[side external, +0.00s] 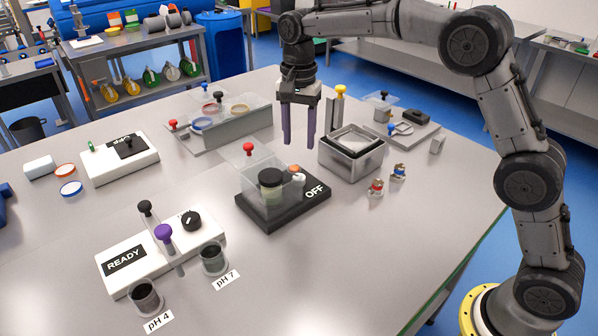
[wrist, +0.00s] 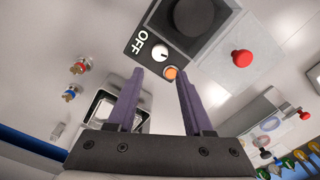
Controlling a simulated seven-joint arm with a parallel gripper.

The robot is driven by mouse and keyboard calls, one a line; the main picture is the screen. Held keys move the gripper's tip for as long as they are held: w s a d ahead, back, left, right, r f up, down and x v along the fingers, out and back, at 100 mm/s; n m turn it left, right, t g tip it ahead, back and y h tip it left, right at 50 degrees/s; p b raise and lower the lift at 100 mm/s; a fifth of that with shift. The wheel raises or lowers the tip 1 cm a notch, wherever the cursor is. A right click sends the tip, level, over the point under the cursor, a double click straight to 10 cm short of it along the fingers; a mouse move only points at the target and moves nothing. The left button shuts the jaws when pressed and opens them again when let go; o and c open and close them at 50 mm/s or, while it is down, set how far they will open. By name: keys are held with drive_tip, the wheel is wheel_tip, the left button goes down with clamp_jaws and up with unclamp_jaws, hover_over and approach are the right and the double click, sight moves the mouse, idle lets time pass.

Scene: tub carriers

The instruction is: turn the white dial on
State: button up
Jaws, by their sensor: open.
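The white dial (side external: 299,179) sits on a black base (side external: 285,212) beside a label that reads OFF. In the wrist view the white dial (wrist: 159,54) shows a dark pointer mark, with an orange button (wrist: 170,73) next to it.
A white READY unit (side external: 150,262) with a black knob and two dark cups stands front left. The table's front right is clear.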

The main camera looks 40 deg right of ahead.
wheel_tip(320, 180, down, 10)
drive_tip(key=shift+f, duration=0.1)
idle(0.4)
clamp_jaws()
